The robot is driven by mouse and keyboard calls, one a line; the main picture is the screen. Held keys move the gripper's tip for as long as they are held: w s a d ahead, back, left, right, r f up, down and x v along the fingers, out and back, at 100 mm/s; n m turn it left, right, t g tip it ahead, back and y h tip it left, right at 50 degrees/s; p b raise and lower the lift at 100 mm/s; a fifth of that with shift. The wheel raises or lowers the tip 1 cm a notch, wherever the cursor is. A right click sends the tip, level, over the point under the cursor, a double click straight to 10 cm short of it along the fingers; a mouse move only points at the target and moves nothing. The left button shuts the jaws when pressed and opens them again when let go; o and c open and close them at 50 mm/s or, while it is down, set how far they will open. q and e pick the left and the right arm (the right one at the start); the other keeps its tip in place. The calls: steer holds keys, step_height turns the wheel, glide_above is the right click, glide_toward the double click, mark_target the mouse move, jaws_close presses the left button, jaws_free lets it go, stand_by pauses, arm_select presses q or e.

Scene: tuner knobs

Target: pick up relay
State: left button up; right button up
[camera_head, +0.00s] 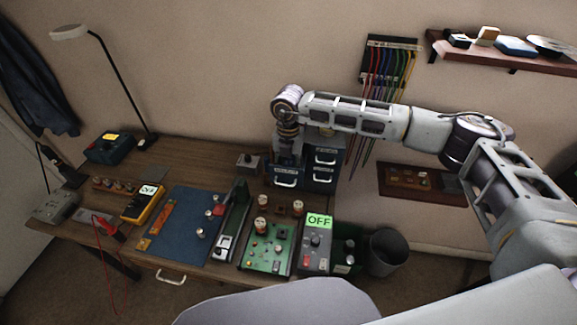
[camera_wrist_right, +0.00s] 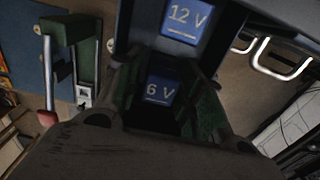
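My right gripper (camera_head: 287,154) points down over the pulled-out drawer (camera_head: 286,182) of the small blue cabinet. In the right wrist view its two dark fingers (camera_wrist_right: 168,108) are spread apart, with a blue "6 V" label (camera_wrist_right: 162,90) between them. A blue "12 V" label (camera_wrist_right: 185,18) lies just beyond, in the neighbouring compartment. The space below the "6 V" label is very dark, and I cannot make out a relay there. No relay is clearly seen elsewhere. My left gripper is not in view.
Closed drawers (camera_head: 324,168) stand right beside the open one. A grey box (camera_head: 248,161) and a green fixture with a lever (camera_head: 233,222) are to the left. A blue mat (camera_head: 184,228), a green circuit board (camera_head: 266,248) and an "OFF" unit (camera_head: 317,243) fill the front of the bench.

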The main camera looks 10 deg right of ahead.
mark_target(289, 163)
steer(key=shift+c, duration=0.4)
steer(key=c, duration=0.7)
steer(key=shift+r, duration=0.15)
steer(key=shift+r+b, duration=1.1)
steer(key=shift+r, duration=3.8)
steer(key=shift+s+f, duration=0.1)
steer(key=shift+s, duration=0.05)
